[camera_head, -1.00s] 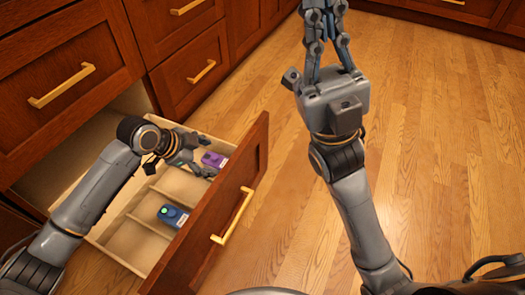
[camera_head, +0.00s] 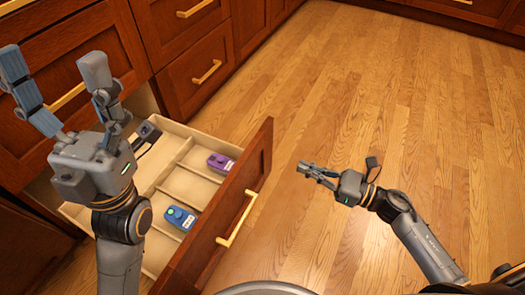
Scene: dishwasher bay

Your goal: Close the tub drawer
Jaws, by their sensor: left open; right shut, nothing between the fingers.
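The tub drawer (camera_head: 222,210) stands pulled out from the cabinet at the left. Its wooden front carries a gold bar handle (camera_head: 238,219). Inside, in separate compartments, lie a purple item (camera_head: 221,162) and a blue item (camera_head: 179,217) with a green spot. My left gripper (camera_head: 58,85) is open and empty, raised above the drawer's rear left part, and hides some of it. My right gripper (camera_head: 303,168) is shut and empty over the floor, to the right of the drawer front and apart from it.
Closed wooden cabinet drawers (camera_head: 192,62) with gold handles line the left and back. The wooden floor (camera_head: 370,110) right of the drawer is clear.

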